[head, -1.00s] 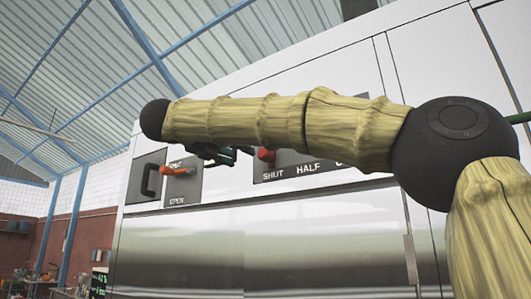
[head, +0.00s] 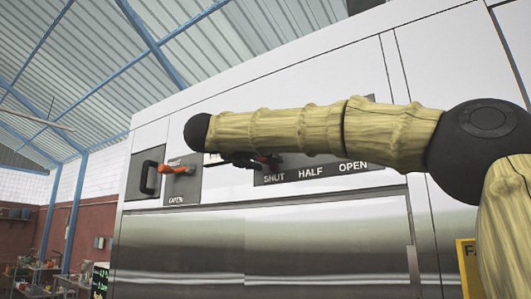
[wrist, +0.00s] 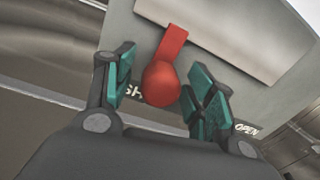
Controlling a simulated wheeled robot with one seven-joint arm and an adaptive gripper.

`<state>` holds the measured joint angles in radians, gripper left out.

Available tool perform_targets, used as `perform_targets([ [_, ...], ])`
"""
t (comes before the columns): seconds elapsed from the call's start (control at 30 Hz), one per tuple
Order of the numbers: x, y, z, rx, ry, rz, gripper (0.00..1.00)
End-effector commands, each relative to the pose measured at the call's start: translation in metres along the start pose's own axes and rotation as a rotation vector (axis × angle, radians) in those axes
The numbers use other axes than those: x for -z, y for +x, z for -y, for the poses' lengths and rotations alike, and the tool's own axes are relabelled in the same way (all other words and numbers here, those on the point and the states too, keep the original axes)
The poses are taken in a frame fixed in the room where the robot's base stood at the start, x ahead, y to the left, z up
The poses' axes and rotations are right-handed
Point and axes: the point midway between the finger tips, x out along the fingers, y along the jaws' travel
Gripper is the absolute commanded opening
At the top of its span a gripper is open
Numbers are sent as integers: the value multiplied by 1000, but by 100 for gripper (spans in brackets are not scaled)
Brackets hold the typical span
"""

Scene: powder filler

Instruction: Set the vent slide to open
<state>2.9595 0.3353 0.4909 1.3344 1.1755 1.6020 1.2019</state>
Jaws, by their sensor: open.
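The vent slide's red knob (wrist: 163,84) shows in the wrist view on its red stem, near the SHUT lettering. My gripper (wrist: 162,90) is open, with one teal-padded finger on each side of the knob. I cannot tell whether either finger touches it. In the head view the dark label plate (head: 312,172) reads SHUT, HALF and OPEN from left to right. My gripper (head: 255,161) is above SHUT there, and my arm covers the upper part of the plate. The knob is mostly hidden in the head view.
Left of the plate is a second panel (head: 183,190) with an orange lever (head: 178,169) and an OPEN label. Further left is a black handle (head: 148,178). A broad steel panel (head: 260,250) lies below. A yellow sign (head: 468,268) is at the lower right.

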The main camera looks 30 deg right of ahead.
Motion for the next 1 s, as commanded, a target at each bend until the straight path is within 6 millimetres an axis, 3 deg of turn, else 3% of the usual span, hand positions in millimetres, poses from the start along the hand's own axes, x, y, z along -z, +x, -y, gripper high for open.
perform_targets([
  [0.37,1,5,0,0,-1,0,55],
  [0.7,0,5,0,0,-1,0,0],
  [1.0,3,5,2,-1,1,0,0],
])
